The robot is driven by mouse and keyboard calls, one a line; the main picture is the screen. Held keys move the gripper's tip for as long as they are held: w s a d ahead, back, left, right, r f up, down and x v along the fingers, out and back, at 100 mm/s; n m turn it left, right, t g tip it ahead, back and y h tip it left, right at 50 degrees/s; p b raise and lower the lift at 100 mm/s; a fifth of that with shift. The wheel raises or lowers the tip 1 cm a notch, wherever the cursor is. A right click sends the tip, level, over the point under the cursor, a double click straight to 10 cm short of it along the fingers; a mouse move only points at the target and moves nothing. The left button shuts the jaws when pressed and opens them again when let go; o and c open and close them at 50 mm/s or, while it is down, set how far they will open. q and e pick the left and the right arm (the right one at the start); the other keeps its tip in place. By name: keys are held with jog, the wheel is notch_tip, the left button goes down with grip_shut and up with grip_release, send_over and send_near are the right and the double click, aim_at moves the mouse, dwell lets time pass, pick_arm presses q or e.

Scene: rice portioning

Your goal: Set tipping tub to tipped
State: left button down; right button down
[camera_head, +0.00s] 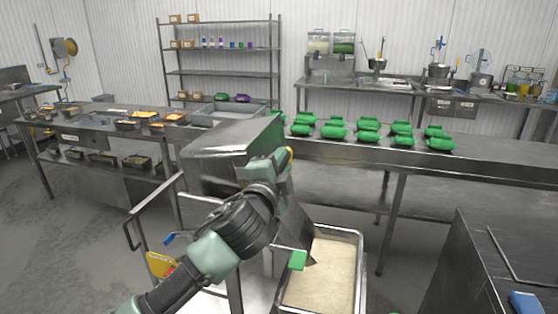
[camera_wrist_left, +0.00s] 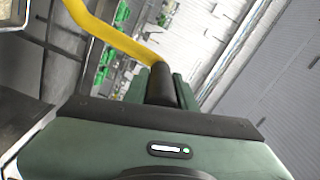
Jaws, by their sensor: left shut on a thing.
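The steel tipping tub (camera_head: 228,138) stands on a wheeled frame in the middle of the head view. My left arm crosses in front of it and hides much of its front, so I cannot tell how far it is tilted. My left gripper (camera_head: 284,160) is at the tub's right side. In the left wrist view the gripper (camera_wrist_left: 163,82) is shut on a yellow handle (camera_wrist_left: 115,36). A steel bin of pale rice (camera_head: 325,272) stands low, to the right of the tub. My right gripper is not in view.
A long steel counter (camera_head: 345,153) with several green packs (camera_head: 367,130) runs behind and to the right. A counter with food trays (camera_head: 125,126) is at the left, and a shelf rack (camera_head: 222,73) stands behind. A dark steel unit (camera_head: 470,265) is at the lower right.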

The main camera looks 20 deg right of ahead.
pick_arm(q)
jog(key=shift+f, duration=0.25)
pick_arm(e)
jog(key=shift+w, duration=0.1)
pick_arm(q)
jog(key=c, duration=1.4)
grip_release()
jog(key=shift+o, duration=1.3)
jog(key=shift+w+r, duration=0.1)
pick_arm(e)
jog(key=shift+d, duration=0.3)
pick_arm(q)
jog(key=shift+s+a, duration=0.35)
jog(key=shift+s, duration=0.1)
jog(key=b+v, duration=0.2)
jog(key=v, duration=0.4)
jog(key=shift+s+a, duration=0.25)
jog(key=shift+a, duration=0.05)
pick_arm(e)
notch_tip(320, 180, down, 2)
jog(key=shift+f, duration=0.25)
